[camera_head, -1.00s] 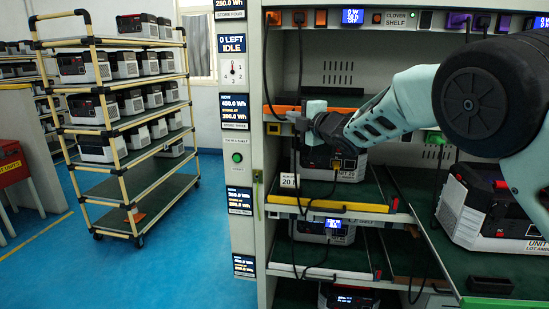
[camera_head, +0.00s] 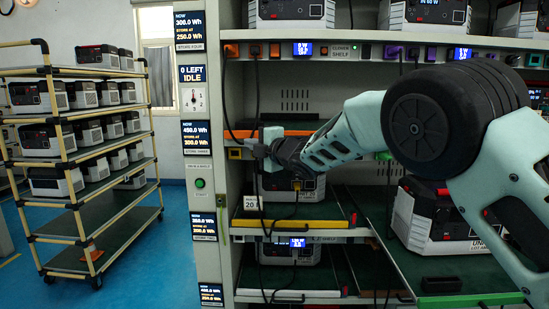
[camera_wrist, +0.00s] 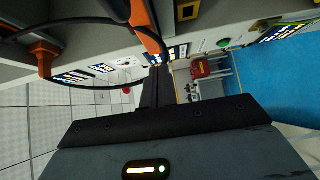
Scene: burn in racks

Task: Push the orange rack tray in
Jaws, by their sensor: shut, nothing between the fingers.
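The orange rack tray (camera_head: 240,134) shows as an orange front edge across the left bay of the rack, above the yellow-edged shelf. My gripper (camera_head: 253,147) is at the front of this edge, near its left part, and covers some of it. In the wrist view the orange edge (camera_wrist: 146,28) runs down to the dark fingers of my gripper (camera_wrist: 154,88), which are together with nothing held. The fingertips are at or very near the edge; I cannot tell whether they touch it. The tray's depth behind the edge is hidden.
A yellow-edged shelf (camera_head: 290,224) with a power unit (camera_head: 292,188) sits below. A black cable hangs in front of the bay. A larger unit (camera_head: 425,225) stands to the right under my arm. A wheeled cart (camera_head: 75,200) stands left, with clear blue floor between.

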